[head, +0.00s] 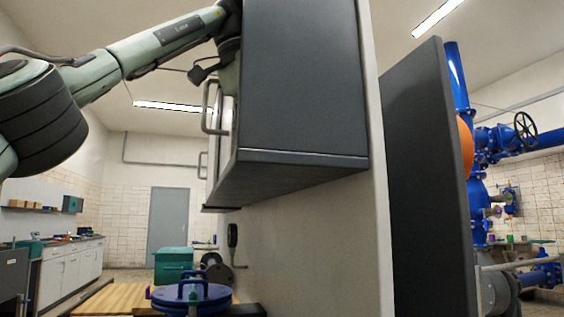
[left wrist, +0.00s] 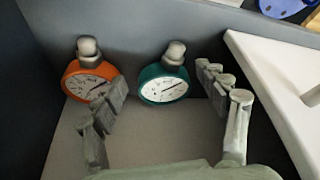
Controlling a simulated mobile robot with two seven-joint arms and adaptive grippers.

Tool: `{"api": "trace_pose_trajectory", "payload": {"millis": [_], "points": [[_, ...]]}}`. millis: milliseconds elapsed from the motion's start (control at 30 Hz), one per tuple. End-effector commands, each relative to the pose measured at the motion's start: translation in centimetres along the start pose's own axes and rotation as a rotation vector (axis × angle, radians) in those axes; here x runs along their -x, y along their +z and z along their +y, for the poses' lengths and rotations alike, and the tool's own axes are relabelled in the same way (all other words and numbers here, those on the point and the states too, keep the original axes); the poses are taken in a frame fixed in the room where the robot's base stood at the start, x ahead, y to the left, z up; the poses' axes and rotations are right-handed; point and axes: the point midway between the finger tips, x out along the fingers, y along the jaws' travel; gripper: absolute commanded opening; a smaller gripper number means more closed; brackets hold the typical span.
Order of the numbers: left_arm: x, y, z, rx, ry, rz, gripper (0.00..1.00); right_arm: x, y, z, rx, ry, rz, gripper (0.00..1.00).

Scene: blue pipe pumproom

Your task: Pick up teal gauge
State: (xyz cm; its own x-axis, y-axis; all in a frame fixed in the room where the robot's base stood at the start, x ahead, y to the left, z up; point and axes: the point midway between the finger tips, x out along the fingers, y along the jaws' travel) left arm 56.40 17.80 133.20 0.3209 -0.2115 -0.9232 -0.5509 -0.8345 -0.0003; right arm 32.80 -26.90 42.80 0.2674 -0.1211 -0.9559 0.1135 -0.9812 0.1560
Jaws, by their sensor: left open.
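The teal gauge (left wrist: 164,90), with a white dial and a grey fitting on top, stands inside a grey compartment in the left wrist view. My left gripper (left wrist: 160,78) is open, with one finger on each side of the teal gauge and a gap showing on both sides. In the head view my left arm reaches up to the dark wall cabinet (head: 300,80), which hides the gripper and the gauge. My right gripper is in neither view.
An orange gauge (left wrist: 83,88) stands just left of the teal one, partly covered by my left finger. A white panel edge (left wrist: 268,92) lies right of my right-hand finger. In the head view, a dark upright panel (head: 425,180) stands right of the cabinet.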

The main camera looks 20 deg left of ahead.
Motion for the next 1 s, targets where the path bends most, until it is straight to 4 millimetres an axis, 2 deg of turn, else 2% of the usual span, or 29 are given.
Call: {"api": "trace_pose_trajectory", "payload": {"millis": [33, 233, 400, 700, 1000], "points": [[-0.2, -1.0, 0.1, -0.002, 0.005, -0.003, 0.73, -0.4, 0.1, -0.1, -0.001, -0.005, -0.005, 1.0], [-1.1, -2.9, 0.1, -0.001, 0.004, -0.002, 0.73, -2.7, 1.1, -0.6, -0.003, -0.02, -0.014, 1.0], [-2.3, -2.5, 0.0, 0.0, 0.002, -0.001, 0.73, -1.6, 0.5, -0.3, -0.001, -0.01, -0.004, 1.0], [-2.3, -2.6, 0.0, 0.0, 0.001, -0.001, 0.73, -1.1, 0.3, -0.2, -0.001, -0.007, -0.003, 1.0], [-2.3, -2.6, 0.0, 0.0, 0.001, -0.001, 0.36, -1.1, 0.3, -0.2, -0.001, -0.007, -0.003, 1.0]]}}
